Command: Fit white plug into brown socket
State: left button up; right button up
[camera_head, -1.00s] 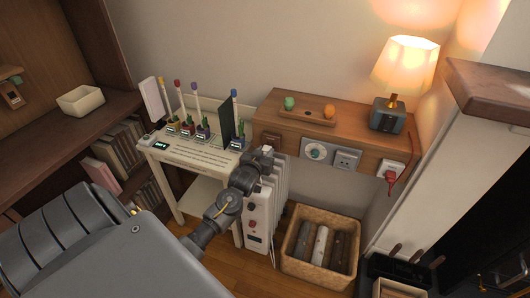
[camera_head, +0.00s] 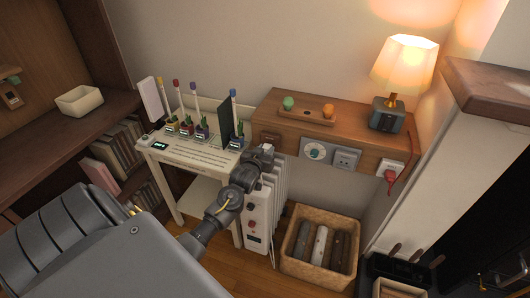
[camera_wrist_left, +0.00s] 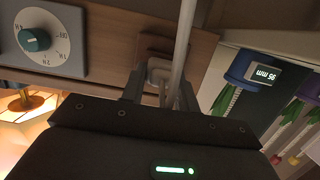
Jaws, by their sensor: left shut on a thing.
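The brown socket (camera_head: 270,137) is on the left end of the front face of the wooden wall shelf. In the left wrist view its brown plate (camera_wrist_left: 153,44) lies straight beyond my fingertips, partly covered by the plug and a pale cord. My left gripper (camera_head: 265,152) is just below and in front of the socket. In the wrist view the left gripper (camera_wrist_left: 160,88) is shut on the white plug (camera_wrist_left: 157,71), which is close in front of the plate. Whether the plug touches or enters the socket cannot be told. My right gripper is not in view.
A timer dial (camera_head: 316,151), a grey socket (camera_head: 346,159) and a white socket with a red plug (camera_head: 389,174) sit to the right. A white radiator (camera_head: 258,222) stands below. A small table (camera_head: 190,155) with plants is left; a basket (camera_head: 318,268) is below right.

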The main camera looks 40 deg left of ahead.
pick_arm(q)
jog(key=shift+w+a, duration=0.2)
jog(key=shift+w, duration=0.35)
jog(key=o, duration=1.1)
jog(key=shift+c, duration=0.2)
jog(key=shift+p+v, duration=0.9)
jog(key=p+v, duration=0.3)
jog(key=v, duration=0.1)
jog(key=shift+s, duration=0.1)
